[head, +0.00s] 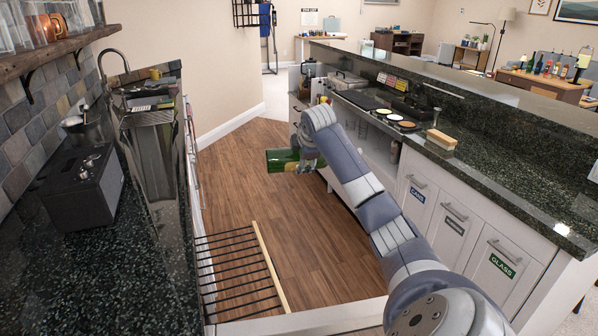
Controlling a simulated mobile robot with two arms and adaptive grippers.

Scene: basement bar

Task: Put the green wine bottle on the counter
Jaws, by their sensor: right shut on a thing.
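The green wine bottle (281,160) shows in the head view left of the middle. It lies roughly level, with its body pointing left. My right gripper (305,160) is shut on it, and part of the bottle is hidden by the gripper. The bottle is in the air over the wooden floor aisle, apart from both counters. A dark speckled counter (485,182) runs along the right, and another dark counter (85,262) runs along the left. My left gripper is not in view.
A black box-like appliance (83,187) stands on the left counter near the sink (150,145). The right counter holds a wooden-topped block (441,139) and small round dishes (402,123). Its near right part is clear. A black rack with a wooden rail (270,268) stands low in the aisle.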

